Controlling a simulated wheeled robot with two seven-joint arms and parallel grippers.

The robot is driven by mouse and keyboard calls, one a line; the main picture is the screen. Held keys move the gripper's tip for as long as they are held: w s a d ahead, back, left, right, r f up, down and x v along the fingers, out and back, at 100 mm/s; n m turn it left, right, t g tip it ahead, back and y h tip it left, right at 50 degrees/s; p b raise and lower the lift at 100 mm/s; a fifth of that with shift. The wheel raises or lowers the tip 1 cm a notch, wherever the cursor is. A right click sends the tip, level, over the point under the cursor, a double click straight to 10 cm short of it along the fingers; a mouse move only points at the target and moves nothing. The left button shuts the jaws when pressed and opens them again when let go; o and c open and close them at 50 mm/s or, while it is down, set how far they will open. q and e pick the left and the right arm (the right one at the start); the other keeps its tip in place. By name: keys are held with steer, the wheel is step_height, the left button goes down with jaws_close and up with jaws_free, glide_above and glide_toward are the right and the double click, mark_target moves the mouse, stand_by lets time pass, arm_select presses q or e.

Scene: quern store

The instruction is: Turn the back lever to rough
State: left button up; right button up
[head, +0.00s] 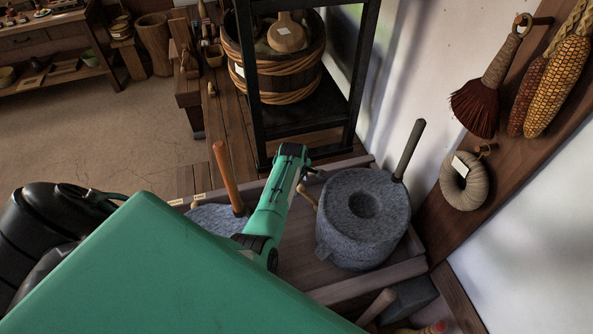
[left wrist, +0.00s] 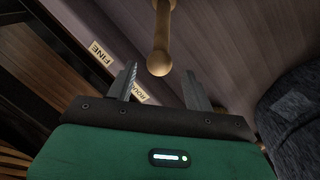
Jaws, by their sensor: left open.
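A pale wooden lever with a rounded knob (left wrist: 159,55) shows in the left wrist view, between and just beyond my left gripper's fingertips; contact cannot be told. In the head view a pale wooden lever (head: 307,197) stands beside the grey round quern stone (head: 340,238). A FINE label (left wrist: 101,53) and a partly covered ROUGH label (left wrist: 139,91) sit on the edge to the left of the knob. My left gripper (left wrist: 160,68) is open, fingers on either side of the knob's end. In the head view my left gripper (head: 307,174) is at the wooden lever, its fingers small and partly hidden. My right gripper is not seen.
A second quern stone (head: 208,216) with an orange-brown handle (head: 227,176) stands left of my arm. A grey handle (head: 409,149) rises behind the round quern. A black rack (head: 253,95) stands behind; the wall is close on the right. Open floor (head: 100,125) lies left.

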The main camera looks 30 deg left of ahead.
arm_select(q)
step_height(320, 180, up, 9)
steer(key=s, duration=0.2)
steer(key=shift+w+r+p, duration=0.1)
steer(key=shift+p, duration=0.25)
